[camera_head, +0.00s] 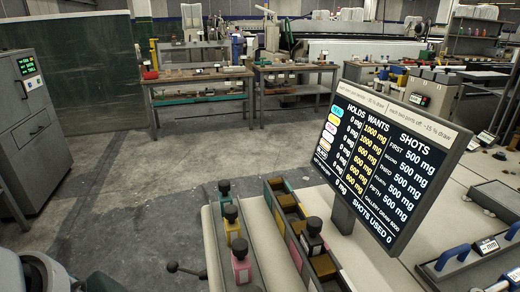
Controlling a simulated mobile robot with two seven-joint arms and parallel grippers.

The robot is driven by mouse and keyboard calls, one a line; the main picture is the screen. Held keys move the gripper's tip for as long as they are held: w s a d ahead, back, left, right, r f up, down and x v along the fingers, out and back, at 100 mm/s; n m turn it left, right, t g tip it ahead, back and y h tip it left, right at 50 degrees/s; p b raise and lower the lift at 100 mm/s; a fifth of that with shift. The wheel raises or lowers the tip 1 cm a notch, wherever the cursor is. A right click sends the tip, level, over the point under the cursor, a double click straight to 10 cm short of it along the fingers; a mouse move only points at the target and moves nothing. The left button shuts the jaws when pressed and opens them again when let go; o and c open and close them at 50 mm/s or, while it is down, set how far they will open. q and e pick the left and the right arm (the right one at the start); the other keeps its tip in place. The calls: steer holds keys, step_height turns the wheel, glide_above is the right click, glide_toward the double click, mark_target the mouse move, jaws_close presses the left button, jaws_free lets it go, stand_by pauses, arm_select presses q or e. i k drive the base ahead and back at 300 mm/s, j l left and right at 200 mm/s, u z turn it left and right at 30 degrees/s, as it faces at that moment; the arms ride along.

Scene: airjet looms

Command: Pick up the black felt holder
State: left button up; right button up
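I cannot single out a black felt holder with certainty. A dark container (313,240) with a round black knob stands at the long divided tray (277,220) on the pale bench, left of the screen post. Three similar black-topped containers stand in a row to its left: a teal one (225,198), a yellow one (232,227) and a pink one (242,268). Neither of my grippers can be made out. Grey and black parts at the bottom left edge are cut off, and no fingertips show there.
A tilted screen (385,160) stands over the bench and lists HOLDS at 0 mg and SHOTS USED 0. A tray with blue handles (470,258) lies at the lower right. A grey cabinet (35,125) stands at left. The floor (130,200) between is open.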

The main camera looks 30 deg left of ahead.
mark_target(311, 242)
steer(key=i+j, duration=0.1)
steer(key=j, duration=0.35)
steer(key=i+j+z, duration=0.1)
steer(key=j, duration=0.3)
steer(key=i+j+z, duration=0.1)
steer(key=j, duration=0.35)
steer(key=i+j, duration=0.15)
steer(key=j, duration=0.3)
steer(key=i+j+z, duration=0.1)
steer(key=j, duration=0.3)
